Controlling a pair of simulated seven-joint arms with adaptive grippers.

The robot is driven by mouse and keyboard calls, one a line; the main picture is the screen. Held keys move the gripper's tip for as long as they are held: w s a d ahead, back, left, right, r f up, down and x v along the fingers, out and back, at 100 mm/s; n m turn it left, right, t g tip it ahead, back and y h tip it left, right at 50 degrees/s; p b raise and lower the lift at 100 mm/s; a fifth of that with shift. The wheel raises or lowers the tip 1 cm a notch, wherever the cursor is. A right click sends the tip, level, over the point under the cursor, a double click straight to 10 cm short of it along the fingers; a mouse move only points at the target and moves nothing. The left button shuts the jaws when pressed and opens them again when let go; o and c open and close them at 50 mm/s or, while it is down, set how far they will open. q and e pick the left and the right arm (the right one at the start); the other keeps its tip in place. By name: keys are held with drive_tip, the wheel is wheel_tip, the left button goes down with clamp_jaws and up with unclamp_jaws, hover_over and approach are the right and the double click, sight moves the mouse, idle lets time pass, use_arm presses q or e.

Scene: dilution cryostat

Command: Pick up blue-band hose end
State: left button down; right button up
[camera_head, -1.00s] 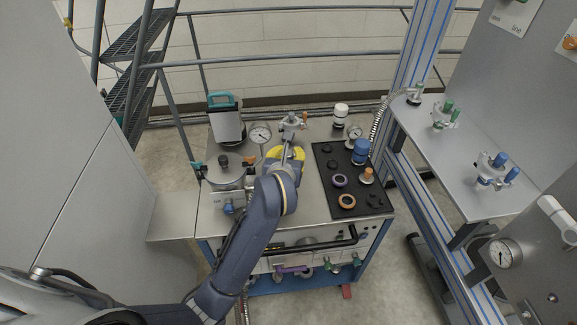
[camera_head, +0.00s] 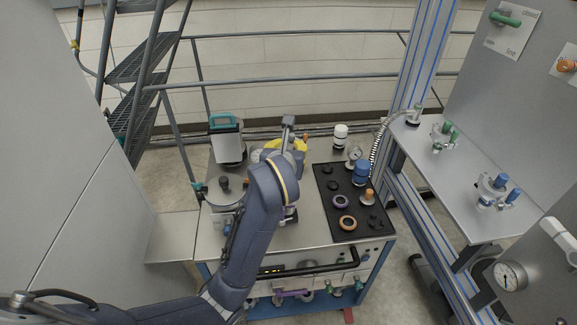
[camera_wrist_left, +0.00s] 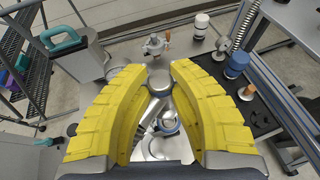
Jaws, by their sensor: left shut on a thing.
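My left gripper (camera_head: 286,147) has yellow fingers and is over the back middle of the cart top, partly hidden by my own forearm in the head view. In the left wrist view its two yellow fingers (camera_wrist_left: 160,75) are closed on a grey metal fitting (camera_wrist_left: 159,82), which looks like the hose end. Metal parts continue from it down between the fingers, with a bluish ring (camera_wrist_left: 168,127) there; whether this is the blue band I cannot tell. My right gripper is not in view.
The cart (camera_head: 315,222) carries a black mat (camera_head: 330,207) with several knobs and rings, a blue-topped canister (camera_head: 361,173), a white-capped bottle (camera_head: 340,137), a gauge (camera_head: 354,154) and a teal-handled box (camera_head: 227,140). A ribbed hose (camera_head: 378,145) rises to the shelf (camera_head: 460,180) at right.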

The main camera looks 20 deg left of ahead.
use_arm(q)
wheel_tip(320, 180, up, 10)
drive_tip(key=shift+r, duration=0.1)
idle(0.4)
idle(0.5)
